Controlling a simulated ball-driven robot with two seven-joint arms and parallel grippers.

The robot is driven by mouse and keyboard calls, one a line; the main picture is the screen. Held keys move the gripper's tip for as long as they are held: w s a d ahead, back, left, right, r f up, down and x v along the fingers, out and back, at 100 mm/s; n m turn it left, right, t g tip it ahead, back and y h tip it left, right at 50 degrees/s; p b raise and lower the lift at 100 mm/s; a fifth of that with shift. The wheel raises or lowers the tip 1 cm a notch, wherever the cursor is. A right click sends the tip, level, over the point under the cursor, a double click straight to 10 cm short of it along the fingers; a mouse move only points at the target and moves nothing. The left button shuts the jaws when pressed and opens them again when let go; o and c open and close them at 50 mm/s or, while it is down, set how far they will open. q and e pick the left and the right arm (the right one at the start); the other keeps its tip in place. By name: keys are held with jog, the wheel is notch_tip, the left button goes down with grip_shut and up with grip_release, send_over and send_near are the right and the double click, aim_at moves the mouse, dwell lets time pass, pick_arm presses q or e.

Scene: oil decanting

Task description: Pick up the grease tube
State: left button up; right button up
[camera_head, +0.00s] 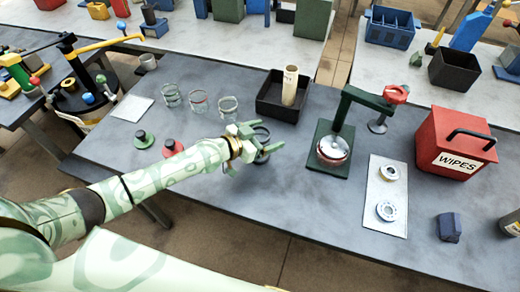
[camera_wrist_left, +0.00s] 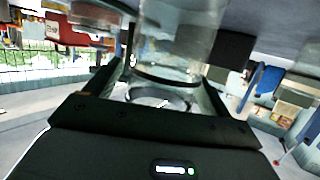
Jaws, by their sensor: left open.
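A cream upright tube (camera_head: 290,88), which looks like the grease tube, stands in a black square tray (camera_head: 268,108) on the grey bench. My left gripper (camera_head: 262,152) is open over the bench, in front of the tray and apart from the tube. In the left wrist view the open fingers (camera_wrist_left: 160,88) frame a dark ring (camera_wrist_left: 165,100) and a clear glass shape (camera_wrist_left: 178,45) beyond it. I cannot tell whether the fingers touch either. The tube cannot be made out in the left wrist view. My right gripper is not in view.
Several glass jars (camera_head: 199,103) stand left of the tray. A green press (camera_head: 330,148) stands to the right, then a white plate with rings (camera_head: 386,178) and a red WIPES box (camera_head: 455,130). Green and red knobs (camera_head: 172,147) lie near my left forearm. The front middle bench is clear.

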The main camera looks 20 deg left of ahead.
pick_arm(q)
jog(key=shift+r, duration=0.1)
jog(key=c, duration=1.6)
